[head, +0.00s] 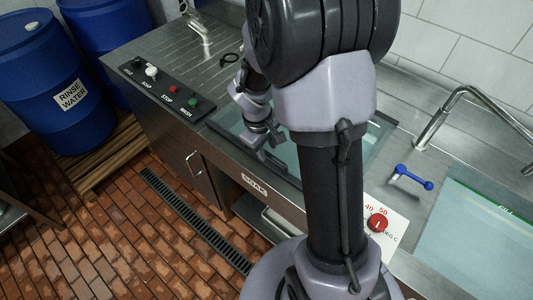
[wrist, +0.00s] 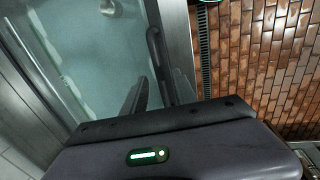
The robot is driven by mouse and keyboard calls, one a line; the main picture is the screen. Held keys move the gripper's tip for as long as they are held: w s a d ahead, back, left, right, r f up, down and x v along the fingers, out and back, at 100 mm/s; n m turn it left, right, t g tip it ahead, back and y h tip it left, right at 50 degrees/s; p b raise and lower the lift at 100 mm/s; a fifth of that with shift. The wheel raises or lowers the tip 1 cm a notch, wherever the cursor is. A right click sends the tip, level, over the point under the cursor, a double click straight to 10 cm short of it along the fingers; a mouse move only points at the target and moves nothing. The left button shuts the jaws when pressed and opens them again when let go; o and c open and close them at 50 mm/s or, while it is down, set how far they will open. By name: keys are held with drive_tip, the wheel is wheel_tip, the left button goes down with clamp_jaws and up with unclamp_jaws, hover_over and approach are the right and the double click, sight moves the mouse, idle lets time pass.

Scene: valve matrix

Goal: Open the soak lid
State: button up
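The soak lid (head: 287,163) is a clear, greenish pane lying flat over the basin behind the SOAK label (head: 254,185). My arm hides much of it in the head view. In the wrist view the pane (wrist: 100,50) fills the upper left, and a long dark bar handle (wrist: 154,50) runs along its edge near the counter front. My gripper (head: 268,143) is low over the lid's front edge. In the wrist view its two dark fingers (wrist: 160,92) stand apart, one on each side of the handle's near end. Whether they touch it is unclear.
A panel of buttons (head: 165,88) is left of the lid. A red dial (head: 377,223), a blue-handled valve (head: 412,177) and a second basin (head: 480,235) with a tap (head: 465,105) are to the right. Blue drums (head: 45,85) stand far left; the brick floor (head: 130,225) is open.

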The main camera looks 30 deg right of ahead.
drive_tip(key=shift+w+d+f, duration=0.1)
drive_tip(key=shift+f, duration=0.7)
clamp_jaws()
idle(0.9)
